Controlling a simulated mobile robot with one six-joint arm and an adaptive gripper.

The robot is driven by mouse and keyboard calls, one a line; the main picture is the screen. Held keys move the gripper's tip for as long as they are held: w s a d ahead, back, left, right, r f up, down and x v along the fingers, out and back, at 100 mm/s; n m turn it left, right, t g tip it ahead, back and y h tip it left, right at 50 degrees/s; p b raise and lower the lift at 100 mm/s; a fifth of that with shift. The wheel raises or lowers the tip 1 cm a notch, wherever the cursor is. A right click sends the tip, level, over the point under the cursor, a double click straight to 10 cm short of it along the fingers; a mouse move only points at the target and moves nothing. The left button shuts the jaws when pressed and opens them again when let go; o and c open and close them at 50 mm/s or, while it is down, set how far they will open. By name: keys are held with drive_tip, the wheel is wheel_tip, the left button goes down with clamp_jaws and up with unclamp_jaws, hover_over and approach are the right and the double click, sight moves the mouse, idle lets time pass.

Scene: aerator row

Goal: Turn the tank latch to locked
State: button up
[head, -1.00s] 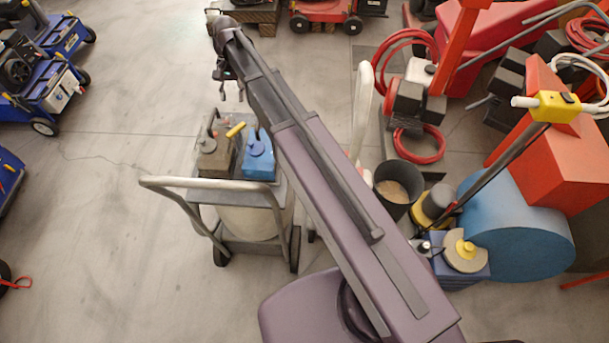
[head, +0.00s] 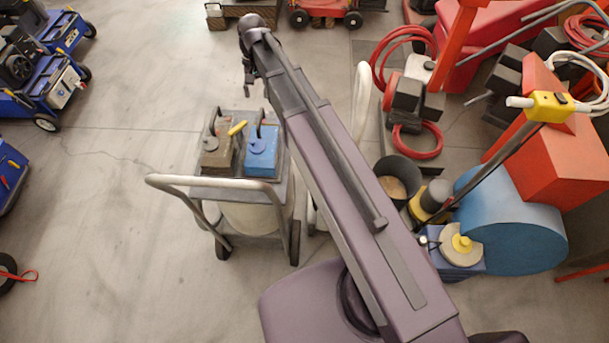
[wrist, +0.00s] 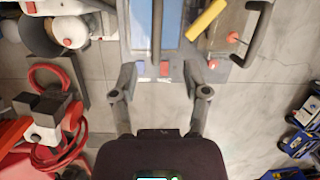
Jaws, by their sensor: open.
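A cart carries a brown box (head: 217,158) and a blue box (head: 261,160), each with a dark bent handle on top. A short yellow bar (head: 237,128), perhaps the latch handle, lies at an angle by the brown box; it also shows in the wrist view (wrist: 206,20), up and right of the fingers. A red mark (wrist: 164,69) and a red-tipped pin (wrist: 232,37) show near the cart edge there. I cannot tell which part is the tank latch. My gripper (wrist: 162,82) is open and empty, apart from the yellow bar; in the head view it hangs beyond the cart (head: 249,82).
The cart's pale push handle (head: 210,181) curves over its near side. To the right stand a dark bucket (head: 397,180), a blue drum (head: 515,220) and red hoses (head: 425,142). Blue wheeled machines (head: 45,80) stand at left. The floor between them and the cart is clear.

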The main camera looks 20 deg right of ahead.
drive_tip(key=s+d+f+n+t+b, duration=0.2)
drive_tip(key=s+d+f+t+b, duration=0.1)
drive_tip(key=s+d+f+b, duration=0.6)
drive_tip(key=s+f+b, duration=0.1)
drive_tip(key=f+b, duration=1)
drive_tip(key=s+d+f+h+b, duration=0.1)
drive_tip(key=s+d+f+b, duration=0.1)
drive_tip(key=f+b, duration=1)
drive_tip(key=shift+s+f+n+b, duration=0.3)
drive_tip(key=shift+s+f+n, duration=0.1)
drive_tip(key=shift+s+f, duration=0.2)
idle(0.8)
idle(0.3)
drive_tip(key=shift+s+g, duration=0.3)
drive_tip(key=shift+s, duration=0.1)
drive_tip(key=shift+s, duration=0.15)
